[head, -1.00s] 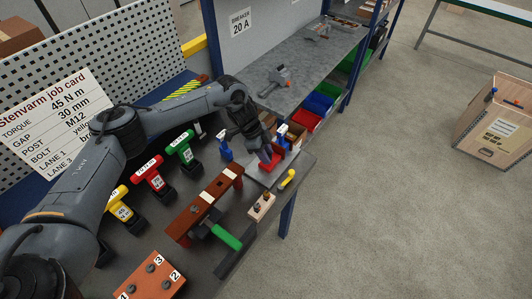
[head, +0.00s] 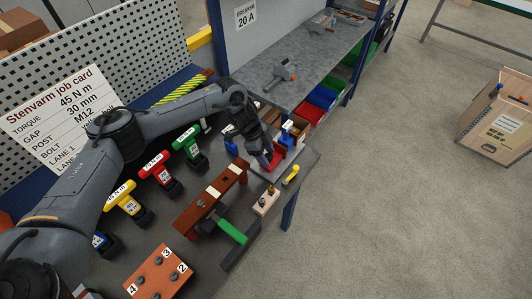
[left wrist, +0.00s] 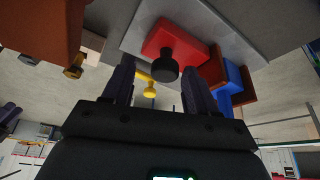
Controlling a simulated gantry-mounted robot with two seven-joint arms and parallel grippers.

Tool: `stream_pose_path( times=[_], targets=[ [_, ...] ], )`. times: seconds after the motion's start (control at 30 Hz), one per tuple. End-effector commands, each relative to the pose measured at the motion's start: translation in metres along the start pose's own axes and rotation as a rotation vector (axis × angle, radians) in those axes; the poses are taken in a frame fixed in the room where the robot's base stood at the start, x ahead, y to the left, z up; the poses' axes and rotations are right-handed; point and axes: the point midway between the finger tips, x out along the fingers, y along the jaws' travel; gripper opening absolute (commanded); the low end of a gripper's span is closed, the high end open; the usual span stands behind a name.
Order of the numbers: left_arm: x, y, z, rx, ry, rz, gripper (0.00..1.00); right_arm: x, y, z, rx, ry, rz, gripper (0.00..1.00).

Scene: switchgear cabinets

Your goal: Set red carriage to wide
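The red carriage (head: 279,158) sits on a grey plate (head: 262,181) at the far right end of the bench. In the left wrist view the red carriage (left wrist: 186,38) shows its round black knob (left wrist: 166,66). My left gripper (head: 265,163) is over the carriage and partly hides it in the head view. Its two fingers (left wrist: 158,88) are apart in the wrist view, with the knob in line with the gap between them. I cannot tell whether they touch the knob.
Blue parts (head: 230,146) stand close to the gripper. A brown clamp bar (head: 212,195), a green-handled tool (head: 233,231), a small bolt block (head: 266,200) and a yellow handle (head: 291,174) lie nearby. Coloured T-handled tools (head: 187,143) line the back.

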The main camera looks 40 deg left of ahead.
Motion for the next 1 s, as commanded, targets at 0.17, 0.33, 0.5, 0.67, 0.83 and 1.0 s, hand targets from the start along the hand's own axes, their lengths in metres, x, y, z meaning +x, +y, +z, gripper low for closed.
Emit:
stream_pose_path(
  times=[0.17,0.33,0.5,0.67,0.83,1.0],
  targets=[
    [-0.001,-0.001,0.0,-0.001,0.0,-0.001,0.57,0.0,0.0,0.0,0.0,0.0,0.0,0.43],
    [-0.012,-0.001,0.001,-0.002,0.0,-0.003,0.57,0.0,0.0,0.0,0.0,0.0,0.0,0.43],
    [-0.038,-0.001,0.0,-0.002,0.001,-0.004,0.57,0.0,0.0,0.0,0.0,-0.001,0.0,0.43],
    [-0.067,-0.001,0.0,-0.001,0.002,-0.004,0.57,0.0,0.0,0.0,0.0,0.0,0.0,0.43],
    [-0.091,-0.001,0.0,0.0,0.002,-0.003,0.57,0.0,0.0,0.0,0.0,0.0,0.0,0.43],
    [-0.104,0.0,0.0,0.0,0.001,-0.001,0.57,0.0,0.0,0.0,0.0,0.0,0.0,0.43]
  ],
)
